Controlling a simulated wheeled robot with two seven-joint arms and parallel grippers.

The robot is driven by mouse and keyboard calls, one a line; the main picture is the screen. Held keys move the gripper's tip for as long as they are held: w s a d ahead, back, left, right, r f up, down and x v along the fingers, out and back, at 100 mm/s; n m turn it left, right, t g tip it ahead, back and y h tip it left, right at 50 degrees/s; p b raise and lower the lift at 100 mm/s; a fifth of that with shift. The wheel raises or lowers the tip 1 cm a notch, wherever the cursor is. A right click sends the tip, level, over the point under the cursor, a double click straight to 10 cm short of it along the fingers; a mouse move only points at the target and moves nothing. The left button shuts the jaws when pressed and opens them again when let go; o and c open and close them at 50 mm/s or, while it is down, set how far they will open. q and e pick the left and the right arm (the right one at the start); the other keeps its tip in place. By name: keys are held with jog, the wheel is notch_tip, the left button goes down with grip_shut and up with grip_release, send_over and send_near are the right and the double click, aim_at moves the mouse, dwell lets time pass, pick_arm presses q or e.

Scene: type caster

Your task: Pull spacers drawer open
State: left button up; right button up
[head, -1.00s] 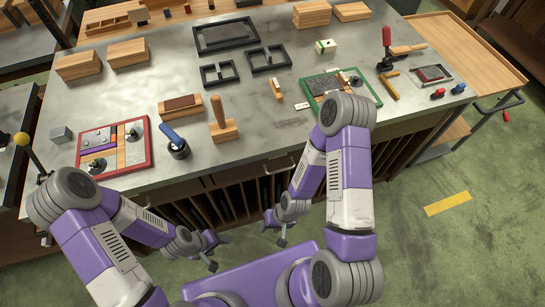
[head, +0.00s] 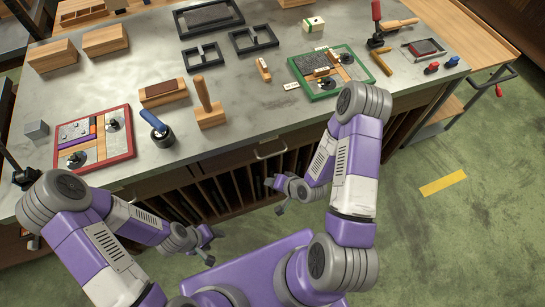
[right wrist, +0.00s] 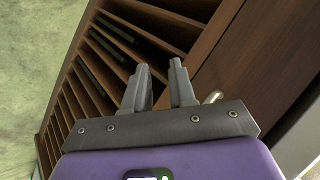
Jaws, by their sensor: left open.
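A drawer front with a pale bar handle (head: 270,152) sits under the worktop edge, and it looks closed. No label on it is readable, so I cannot tell whether it is the spacers drawer. My right gripper (head: 277,193) is below and in front of that handle, apart from it. In the right wrist view my right gripper (right wrist: 162,82) has its two fingers apart with nothing between them. A metal handle (right wrist: 214,97) shows beside the right finger, partly hidden by the gripper. My left gripper (head: 208,248) is low in front of the bench, open and empty.
The worktop (head: 230,92) carries a red-framed tray (head: 128,152), a green-framed tray (head: 359,78), a blue-handled tool (head: 157,128) and wooden blocks. Slotted shelves (right wrist: 95,62) lie below the drawers. Green floor with a yellow strip (head: 442,183) is clear at the right.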

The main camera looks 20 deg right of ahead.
aim_at(273, 154)
jog(key=w+d+r+m+t+y+b, duration=0.1)
jog(key=w+d+r+m+t+b, duration=0.3)
jog(key=d+m+t, duration=0.35)
jog(key=shift+n, duration=0.45)
jog(key=b+x, duration=0.1)
jog(key=x, duration=0.2)
jog(key=a+x, duration=0.1)
jog(key=x, duration=0.2)
jog(key=shift+w+a+r+b, duration=0.15)
jog(key=shift+w+a+b, duration=0.05)
jog(key=shift+a+b, duration=0.15)
pick_arm(q)
notch_tip(273, 154, down, 7)
jog(key=shift+f, duration=0.15)
pick_arm(e)
jog(key=shift+d, duration=0.1)
grip_shut()
